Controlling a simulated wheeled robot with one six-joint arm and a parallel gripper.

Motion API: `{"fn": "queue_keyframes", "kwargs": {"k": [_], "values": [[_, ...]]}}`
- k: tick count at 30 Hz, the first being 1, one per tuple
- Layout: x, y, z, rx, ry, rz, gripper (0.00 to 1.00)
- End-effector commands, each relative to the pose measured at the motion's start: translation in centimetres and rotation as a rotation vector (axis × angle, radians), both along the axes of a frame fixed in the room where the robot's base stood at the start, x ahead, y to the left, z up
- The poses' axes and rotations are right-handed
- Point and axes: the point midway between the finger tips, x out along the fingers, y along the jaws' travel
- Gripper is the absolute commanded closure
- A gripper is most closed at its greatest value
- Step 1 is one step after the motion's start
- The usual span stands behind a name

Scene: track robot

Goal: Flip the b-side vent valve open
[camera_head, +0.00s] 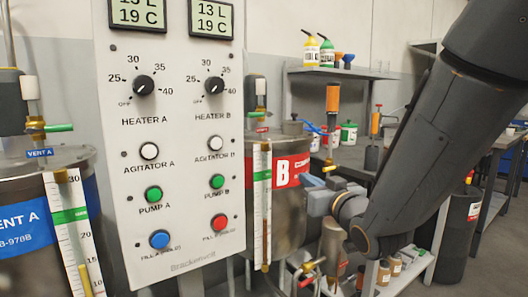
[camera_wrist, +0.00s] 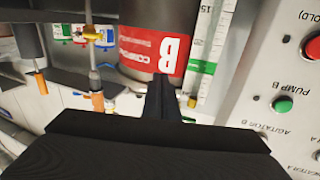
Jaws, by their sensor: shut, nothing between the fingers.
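The B-side vent valve (camera_head: 261,116) shows just right of the control panel, above tank B. It is a small brass fitting under a grey cap with a short green handle (camera_head: 262,129) that looks roughly level; the panel hides part of it. My gripper (camera_head: 309,181) is in front of tank B (camera_head: 287,222), to the right of and below the valve. In the wrist view, which is upside down, my gripper's fingers (camera_wrist: 164,82) are together and empty before the red B label (camera_wrist: 140,45). A bit of green (camera_wrist: 188,119) shows beside them, perhaps the handle, partly hidden.
The panel (camera_head: 180,240) with knobs and buttons stands left of the valve. A level gauge (camera_head: 262,195) stands before tank B. An orange-handled upright fitting (camera_head: 332,98) rises to the right. Tank A's similar vent valve (camera_head: 38,127) is at the far left.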

Motion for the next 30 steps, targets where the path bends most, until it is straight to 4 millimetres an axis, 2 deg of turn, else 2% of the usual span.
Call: {"fn": "queue_keyframes", "kwargs": {"k": [1,6,12,18,26,30], "values": [[0.3,1.1,-0.1,0.037,-0.087,0.04,1.0],[-1.3,3.5,3.0,0.157,-0.34,0.166,1.0],[-3.4,4.6,5.0,0.241,-0.497,0.255,1.0],[-4.0,4.7,5.6,0.258,-0.527,0.271,1.0],[-3.9,4.7,5.7,0.257,-0.525,0.269,1.0],[-3.6,4.9,6.4,0.255,-0.526,0.264,1.0]]}}
